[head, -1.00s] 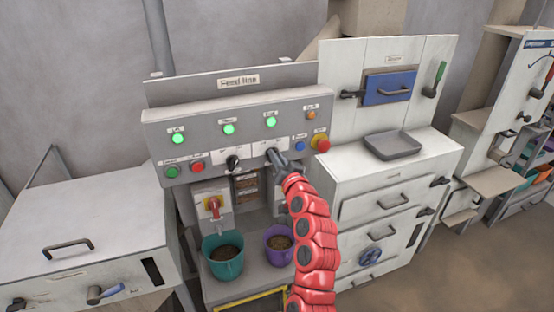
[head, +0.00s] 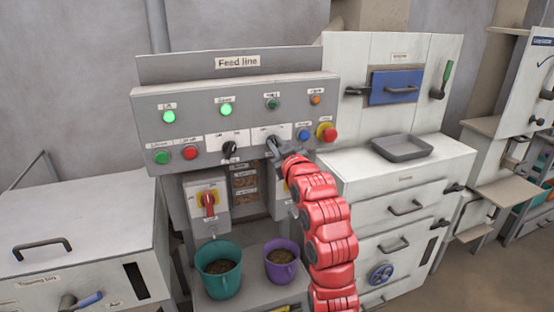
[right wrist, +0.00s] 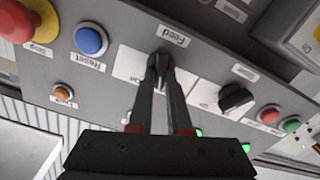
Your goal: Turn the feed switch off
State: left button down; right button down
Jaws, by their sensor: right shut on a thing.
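The feed switch (head: 271,142) is a small dark rotary knob on a white plate on the Feed line panel. In the right wrist view the black feed knob (right wrist: 157,63) sits under the "Feed" label (right wrist: 172,36). My right gripper (head: 278,151) is at the panel with its fingertips around this knob. In the right wrist view the gripper (right wrist: 160,78) is shut on it, and its fingers partly hide the knob. The lamp above it (head: 272,104) is dark. My left gripper is not in view.
A second black knob (head: 230,148) is left of the feed switch. A blue reset button (head: 303,135) and a red stop button (head: 328,133) are close on the right. Teal (head: 219,281) and purple (head: 281,272) buckets stand below. Two other lamps are lit green.

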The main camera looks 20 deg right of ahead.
jog(key=shift+a+f+n+b, duration=0.1)
jog(key=shift+f+n+b, duration=0.1)
jog(key=shift+n+b, duration=0.95)
jog(key=c, duration=0.9)
grip_release()
jog(key=shift+r, duration=0.1)
jog(key=shift+o, duration=0.2)
